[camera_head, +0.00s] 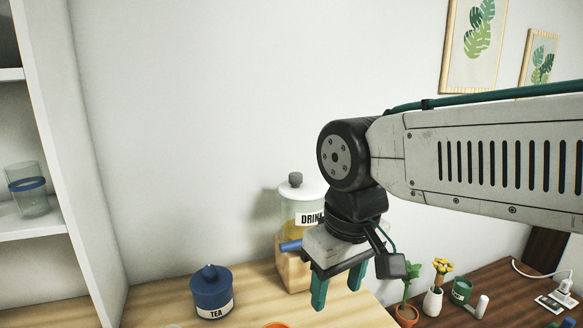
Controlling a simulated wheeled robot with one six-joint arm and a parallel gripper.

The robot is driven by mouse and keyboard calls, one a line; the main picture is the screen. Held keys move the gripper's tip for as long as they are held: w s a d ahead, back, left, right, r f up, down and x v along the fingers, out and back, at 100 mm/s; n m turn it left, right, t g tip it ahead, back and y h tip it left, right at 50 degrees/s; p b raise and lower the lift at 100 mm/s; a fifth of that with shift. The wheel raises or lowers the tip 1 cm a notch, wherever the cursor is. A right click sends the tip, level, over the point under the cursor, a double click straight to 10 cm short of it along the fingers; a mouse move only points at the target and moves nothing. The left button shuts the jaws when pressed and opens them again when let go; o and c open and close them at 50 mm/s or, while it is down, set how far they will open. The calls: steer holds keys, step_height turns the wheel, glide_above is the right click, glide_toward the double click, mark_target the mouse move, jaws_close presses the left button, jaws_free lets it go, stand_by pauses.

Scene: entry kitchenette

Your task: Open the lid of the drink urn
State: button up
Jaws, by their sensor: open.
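The drink urn (290,207) stands on the wooden counter against the wall. It has a clear upper body with a label that reads "DRIN", the rest hidden by my arm. Its white lid (302,190) with a grey knob (295,179) sits on top and looks closed.
A blue tea jar (212,292) stands left of the urn. An orange rim (276,325) shows at the bottom edge. A white shelf (30,222) with a glass (30,190) is at left. Plants (407,290) and small items stand on the darker table at right. The wall above the urn is clear.

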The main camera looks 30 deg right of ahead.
steer(key=w+d+r+m, duration=0.1)
steer(key=w+d+r, duration=0.3)
steer(key=w+r, duration=0.75)
step_height(320, 180, up, 3)
steer(key=m+g, duration=0.1)
glide_above(296, 174)
steer(key=shift+s+a+f, duration=0.1)
steer(key=shift+s+a, duration=0.1)
steer(key=shift+s, duration=0.05)
steer(key=shift+w+d, duration=0.15)
steer(key=shift+w, duration=0.15)
steer(key=shift+f, duration=0.3)
step_height(296, 174, down, 7)
steer(key=shift+f, duration=0.1)
steer(key=shift+c, duration=0.3)
jaws_close()
